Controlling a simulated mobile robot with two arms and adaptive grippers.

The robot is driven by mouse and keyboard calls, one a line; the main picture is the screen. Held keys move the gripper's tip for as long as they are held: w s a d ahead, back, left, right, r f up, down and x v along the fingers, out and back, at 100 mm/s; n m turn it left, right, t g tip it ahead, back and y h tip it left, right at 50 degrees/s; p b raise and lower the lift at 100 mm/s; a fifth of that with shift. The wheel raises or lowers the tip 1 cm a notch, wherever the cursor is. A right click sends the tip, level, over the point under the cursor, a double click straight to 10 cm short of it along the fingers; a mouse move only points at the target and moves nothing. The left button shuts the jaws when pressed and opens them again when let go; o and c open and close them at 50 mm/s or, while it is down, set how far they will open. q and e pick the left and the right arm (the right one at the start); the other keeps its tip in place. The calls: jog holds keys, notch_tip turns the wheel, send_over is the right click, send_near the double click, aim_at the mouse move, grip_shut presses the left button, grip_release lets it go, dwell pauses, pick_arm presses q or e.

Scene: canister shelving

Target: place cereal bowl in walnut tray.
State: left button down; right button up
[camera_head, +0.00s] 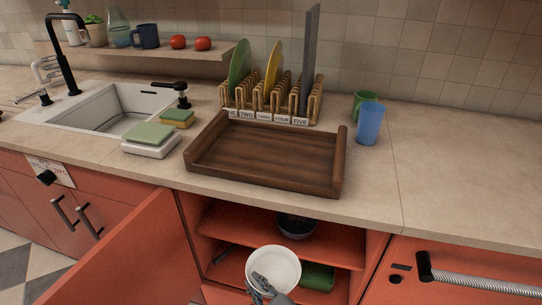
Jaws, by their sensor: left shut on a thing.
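The walnut tray (265,181) lies empty on the countertop, behind the open cabinet. A white bowl (276,265), which I take as the cereal bowl, is at the bottom middle, in front of the open cabinet and lower than the tray. Its mouth faces up toward the camera. My left gripper (262,286) is shut on the bowl's near left rim. Part of the rim is hidden by the fingers. My right gripper is not in view.
A dark bowl (296,226) sits on the cabinet's upper shelf and a green object (318,276) lies below. The open orange door (130,255) stands at left. Behind the tray is a plate rack (270,98); a blue cup (369,124) and green cup (361,101) stand right.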

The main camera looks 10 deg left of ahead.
pick_arm(q)
jog(key=a+r, duration=0.3)
jog(key=r, duration=0.5)
jog(key=s+a+r+n+g+y, duration=0.1)
jog(key=a+r, duration=0.2)
jog(key=r, duration=0.5)
jog(key=shift+s+a+r+n, duration=0.2)
jog(key=shift+r+n, duration=0.05)
jog(key=shift+n, duration=0.05)
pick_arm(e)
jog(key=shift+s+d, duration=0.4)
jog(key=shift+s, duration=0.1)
